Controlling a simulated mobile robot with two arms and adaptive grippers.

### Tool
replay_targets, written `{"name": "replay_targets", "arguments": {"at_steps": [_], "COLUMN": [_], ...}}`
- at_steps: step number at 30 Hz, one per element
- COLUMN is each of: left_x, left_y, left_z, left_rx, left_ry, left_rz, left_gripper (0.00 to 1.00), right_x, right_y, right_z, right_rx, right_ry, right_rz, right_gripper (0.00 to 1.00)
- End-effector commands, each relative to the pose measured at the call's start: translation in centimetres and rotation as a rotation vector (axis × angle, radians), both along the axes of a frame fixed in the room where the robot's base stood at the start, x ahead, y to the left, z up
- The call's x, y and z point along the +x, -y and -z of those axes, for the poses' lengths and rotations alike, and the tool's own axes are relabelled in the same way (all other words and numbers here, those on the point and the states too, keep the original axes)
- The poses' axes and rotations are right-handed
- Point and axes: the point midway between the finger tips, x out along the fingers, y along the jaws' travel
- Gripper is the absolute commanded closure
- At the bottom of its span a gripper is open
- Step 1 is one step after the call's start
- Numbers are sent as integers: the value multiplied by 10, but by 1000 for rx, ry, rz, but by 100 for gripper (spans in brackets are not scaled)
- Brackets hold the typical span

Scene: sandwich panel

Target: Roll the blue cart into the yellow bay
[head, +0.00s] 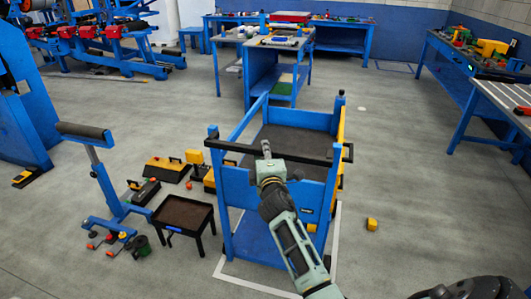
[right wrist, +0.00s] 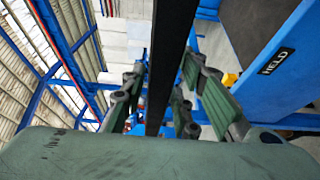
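The blue cart (head: 232,190) stands upright in the middle of the head view, with a dark deck and a black handle bar (head: 232,147) across its near side. My right gripper (head: 267,150) is at the middle of this bar. In the right wrist view the black bar (right wrist: 168,70) runs between the two green fingers of my right gripper (right wrist: 165,95), which stand apart with gaps beside the bar. The fingers look open around it; contact is not clear. My left gripper is not in view. I cannot make out a yellow bay.
White floor lines (head: 335,225) run around the cart's base. Left of it are a small black table (head: 183,214), toolboxes (head: 166,168) and a blue stand (head: 105,185). A small yellow object (head: 371,224) lies to the right. A blue workbench (head: 258,75) stands behind. Floor at right is mostly clear.

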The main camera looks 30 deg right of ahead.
Motion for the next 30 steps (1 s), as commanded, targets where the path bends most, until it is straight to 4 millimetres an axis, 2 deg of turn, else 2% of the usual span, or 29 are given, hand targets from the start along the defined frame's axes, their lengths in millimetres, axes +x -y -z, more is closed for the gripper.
{"name": "replay_targets", "arguments": {"at_steps": [1, 9, 23, 30], "left_x": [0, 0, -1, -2], "left_y": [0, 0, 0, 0], "left_z": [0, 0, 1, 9], "left_rx": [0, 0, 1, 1], "left_ry": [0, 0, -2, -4], "left_rz": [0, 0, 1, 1], "left_gripper": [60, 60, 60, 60], "right_x": [0, 0, 1, 14], "right_y": [0, 0, 1, 19], "right_z": [0, 0, 1, -1], "right_rx": [0, 0, 2, 0], "right_ry": [0, 0, 0, 5], "right_rz": [0, 0, 0, 3], "right_gripper": [79, 100, 100, 100]}}
